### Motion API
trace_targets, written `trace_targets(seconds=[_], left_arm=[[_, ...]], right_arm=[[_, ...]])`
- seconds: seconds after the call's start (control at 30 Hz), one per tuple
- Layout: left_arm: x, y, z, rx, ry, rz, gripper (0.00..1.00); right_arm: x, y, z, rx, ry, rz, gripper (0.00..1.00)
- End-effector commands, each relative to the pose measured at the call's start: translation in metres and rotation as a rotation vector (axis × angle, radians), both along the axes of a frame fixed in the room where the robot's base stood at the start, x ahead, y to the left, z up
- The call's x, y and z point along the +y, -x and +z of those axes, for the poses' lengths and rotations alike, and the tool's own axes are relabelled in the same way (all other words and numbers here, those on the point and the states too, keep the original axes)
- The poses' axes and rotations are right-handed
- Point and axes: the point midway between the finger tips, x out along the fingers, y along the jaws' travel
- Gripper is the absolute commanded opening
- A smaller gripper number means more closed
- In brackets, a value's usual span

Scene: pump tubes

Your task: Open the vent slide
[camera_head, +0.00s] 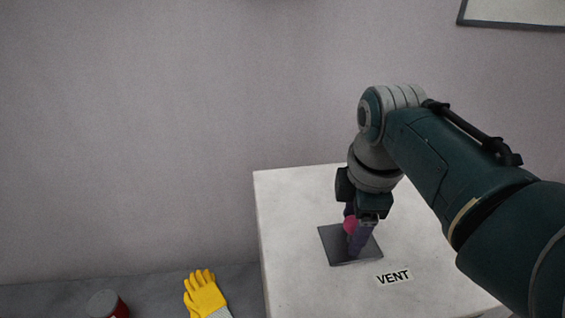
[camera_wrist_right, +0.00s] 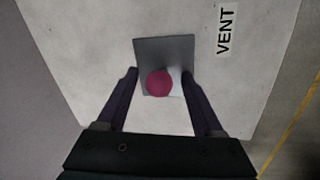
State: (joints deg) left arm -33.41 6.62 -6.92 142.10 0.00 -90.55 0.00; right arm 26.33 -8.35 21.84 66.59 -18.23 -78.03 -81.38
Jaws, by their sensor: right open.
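The vent slide is a dark grey plate (camera_head: 338,246) with a round magenta knob (camera_head: 350,225), on top of a white block (camera_head: 290,220) beside a VENT label (camera_head: 394,277). In the right wrist view the knob (camera_wrist_right: 159,83) sits over the lower part of the plate (camera_wrist_right: 165,50), with a pale patch next to it on its right. My right gripper (camera_head: 357,240) points down over the plate. Its fingers are open, one on each side of the knob, with gaps visible in the wrist view (camera_wrist_right: 160,88). My left gripper is not in view.
A yellow glove (camera_head: 205,295) and a red can with a grey top (camera_head: 107,304) lie low at the left on a grey surface. A plain wall stands behind. A framed panel (camera_head: 515,12) hangs at the upper right. The white top around the plate is clear.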

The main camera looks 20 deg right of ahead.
Motion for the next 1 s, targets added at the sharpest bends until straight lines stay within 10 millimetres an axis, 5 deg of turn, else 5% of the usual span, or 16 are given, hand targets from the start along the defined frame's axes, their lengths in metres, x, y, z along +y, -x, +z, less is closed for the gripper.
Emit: trace_targets(seconds=[0.3, 0.9, 1.0], left_arm=[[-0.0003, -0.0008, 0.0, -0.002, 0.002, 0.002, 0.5], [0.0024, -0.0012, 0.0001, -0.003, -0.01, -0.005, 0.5], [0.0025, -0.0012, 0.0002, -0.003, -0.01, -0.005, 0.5]], right_arm=[[-0.0005, -0.0006, -0.0019, -0.001, 0.0, -0.001, 0.67], [-0.0004, -0.0003, -0.0018, 0.0, 0.0, -0.001, 0.0], [-0.0003, -0.0002, -0.0019, 0.0, 0.0, -0.001, 0.0]])
